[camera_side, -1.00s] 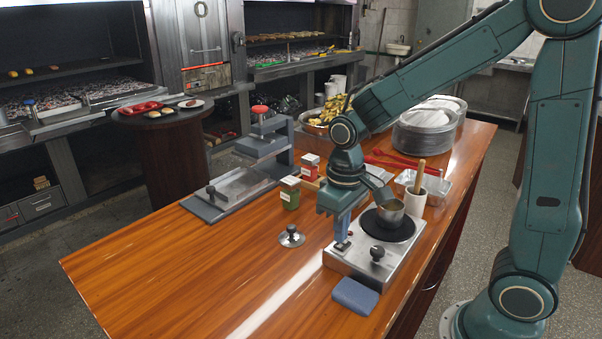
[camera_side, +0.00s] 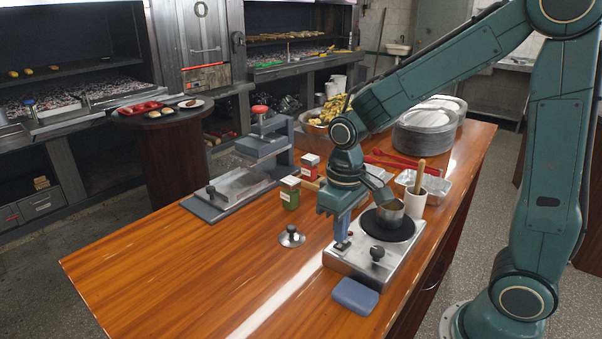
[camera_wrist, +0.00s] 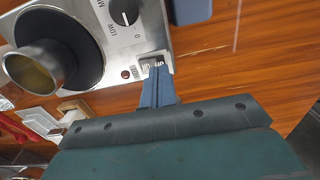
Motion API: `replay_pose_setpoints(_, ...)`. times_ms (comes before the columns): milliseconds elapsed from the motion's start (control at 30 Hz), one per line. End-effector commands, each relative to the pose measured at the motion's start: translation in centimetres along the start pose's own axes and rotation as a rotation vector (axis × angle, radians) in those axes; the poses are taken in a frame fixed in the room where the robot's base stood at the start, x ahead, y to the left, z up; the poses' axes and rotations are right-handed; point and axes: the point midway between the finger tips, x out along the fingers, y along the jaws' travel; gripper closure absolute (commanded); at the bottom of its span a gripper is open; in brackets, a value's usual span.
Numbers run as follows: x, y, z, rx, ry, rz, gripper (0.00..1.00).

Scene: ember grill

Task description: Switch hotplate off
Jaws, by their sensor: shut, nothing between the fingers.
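The hotplate (camera_side: 355,267) is a steel box with a round black plate, standing on the wooden table. Its black knob (camera_side: 377,254) is on the front part of the top; in the wrist view the knob (camera_wrist: 124,12) sits beside the markings LOW and 0. A small rocker switch (camera_wrist: 152,64) with lettering lies at the hotplate's corner. My gripper (camera_wrist: 156,74) is shut and empty, pointing down, its blue fingertips at the switch and partly covering it. In the side view my gripper (camera_side: 342,240) is over the hotplate's left corner. I cannot tell the switch position.
A small metal pot (camera_side: 390,212) with yellowish contents sits on the black plate. A white cup (camera_side: 413,203) with a wooden handle stands behind it. A blue-grey pad (camera_side: 355,296) lies in front, and a round lid (camera_side: 291,238) lies to the left. The table's left front is clear.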

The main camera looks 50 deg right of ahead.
Motion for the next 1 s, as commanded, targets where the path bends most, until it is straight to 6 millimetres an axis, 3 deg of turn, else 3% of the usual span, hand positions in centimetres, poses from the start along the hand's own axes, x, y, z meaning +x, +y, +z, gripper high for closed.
replay_pose_setpoints(1000,1.1,0.0,0.0,0.0,-0.001,0.0,1.0)
